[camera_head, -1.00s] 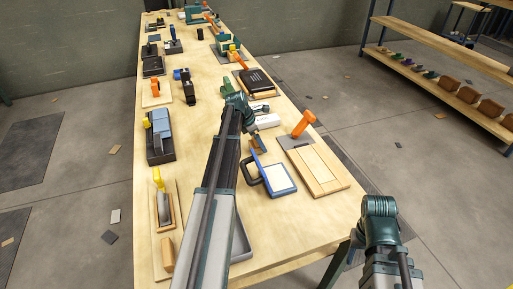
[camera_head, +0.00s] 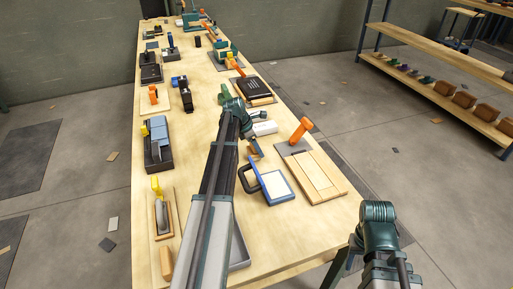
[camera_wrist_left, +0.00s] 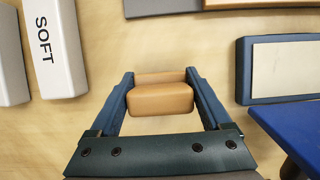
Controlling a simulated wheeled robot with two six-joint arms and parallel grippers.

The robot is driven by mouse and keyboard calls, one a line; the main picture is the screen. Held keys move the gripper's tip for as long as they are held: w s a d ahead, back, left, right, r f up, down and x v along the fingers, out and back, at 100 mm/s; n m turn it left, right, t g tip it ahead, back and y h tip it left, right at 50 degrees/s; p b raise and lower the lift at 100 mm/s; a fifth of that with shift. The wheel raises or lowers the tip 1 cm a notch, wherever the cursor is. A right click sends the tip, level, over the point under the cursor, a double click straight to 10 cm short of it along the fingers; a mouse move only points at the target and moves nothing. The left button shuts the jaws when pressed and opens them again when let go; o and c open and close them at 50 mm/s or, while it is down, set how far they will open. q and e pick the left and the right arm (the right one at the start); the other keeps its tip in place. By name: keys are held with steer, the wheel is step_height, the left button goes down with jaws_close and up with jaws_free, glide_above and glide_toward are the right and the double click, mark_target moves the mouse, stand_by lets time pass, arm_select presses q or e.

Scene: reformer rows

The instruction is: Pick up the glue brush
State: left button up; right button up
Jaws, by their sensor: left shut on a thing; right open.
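No bristles show. My right arm is at the lower right, beside the table's near end; its gripper fingers do not show.
The blue-framed pad (camera_head: 277,187) and a wooden panel (camera_head: 322,175) lie right of the left gripper. A white block marked SOFT (camera_wrist_left: 53,48) lies close by on the left in the wrist view. Several tools line the bench's left edge. A shelf (camera_head: 440,90) stands apart at right.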

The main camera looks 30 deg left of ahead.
arm_select(q)
step_height(320, 180, up, 10)
steer(key=p, duration=0.9)
steer(key=shift+f, duration=0.2)
steer(key=shift+f, duration=0.1)
steer(key=o, duration=0.8)
steer(key=c, duration=0.5)
steer(key=shift+c, duration=0.2)
